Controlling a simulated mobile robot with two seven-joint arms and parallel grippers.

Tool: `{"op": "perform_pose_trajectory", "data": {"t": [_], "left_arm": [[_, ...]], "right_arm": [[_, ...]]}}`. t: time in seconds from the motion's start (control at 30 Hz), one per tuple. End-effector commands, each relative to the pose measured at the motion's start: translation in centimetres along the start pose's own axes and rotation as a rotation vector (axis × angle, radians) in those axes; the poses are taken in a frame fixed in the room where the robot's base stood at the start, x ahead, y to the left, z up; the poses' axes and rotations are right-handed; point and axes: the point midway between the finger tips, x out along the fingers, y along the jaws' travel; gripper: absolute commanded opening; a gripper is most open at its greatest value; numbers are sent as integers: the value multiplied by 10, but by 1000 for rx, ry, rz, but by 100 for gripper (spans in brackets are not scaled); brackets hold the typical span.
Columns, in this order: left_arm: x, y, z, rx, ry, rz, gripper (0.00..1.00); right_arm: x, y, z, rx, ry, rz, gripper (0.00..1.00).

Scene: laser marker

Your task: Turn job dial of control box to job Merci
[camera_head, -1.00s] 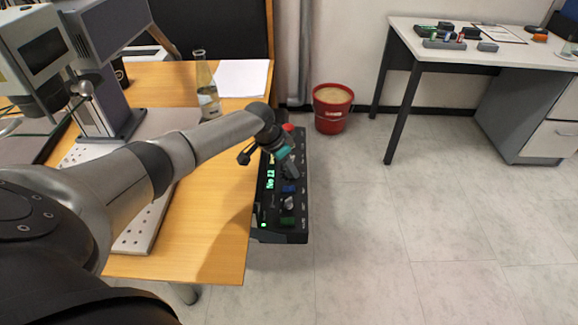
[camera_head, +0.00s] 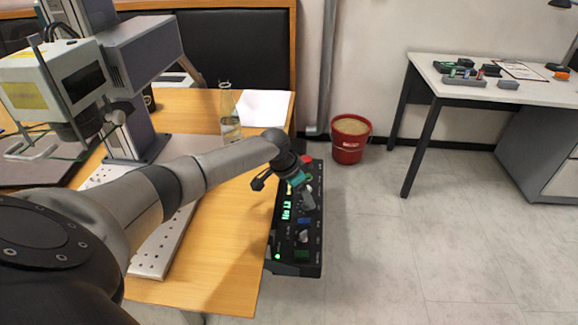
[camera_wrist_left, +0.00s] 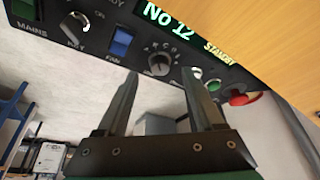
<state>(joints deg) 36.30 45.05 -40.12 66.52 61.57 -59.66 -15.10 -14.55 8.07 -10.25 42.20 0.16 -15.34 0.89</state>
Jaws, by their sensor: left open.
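The black control box (camera_head: 284,254) hangs at the right edge of the wooden desk. In the left wrist view its panel shows a green display (camera_wrist_left: 168,22) reading "No 12" and "STANDBY". Below the display, a dark round dial (camera_wrist_left: 160,62) has small letters around it; I cannot read clearly which one it points at. My left gripper (camera_head: 305,192) is over the box in the head view. In the left wrist view the left gripper (camera_wrist_left: 161,78) is open and empty, its two fingers on either side of the dial, apparently apart from it. My right gripper is out of view.
The panel also has a key switch (camera_wrist_left: 75,29), a blue fan switch (camera_wrist_left: 121,41) and a red button (camera_wrist_left: 243,97). A glass bottle (camera_head: 230,122) and the laser machine (camera_head: 140,60) stand on the desk. A red bucket (camera_head: 349,146) is on the floor. Floor right of the box is clear.

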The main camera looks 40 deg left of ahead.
Motion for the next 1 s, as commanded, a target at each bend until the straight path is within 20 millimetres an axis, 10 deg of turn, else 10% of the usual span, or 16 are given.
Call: {"op": "perform_pose_trajectory", "data": {"t": [0.53, 1.0], "left_arm": [[-110, 0, 0, 0, -1, -1, 69], [-125, 0, 0, -1, -1, 1, 69]], "right_arm": [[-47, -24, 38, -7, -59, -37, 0], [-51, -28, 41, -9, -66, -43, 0]]}}
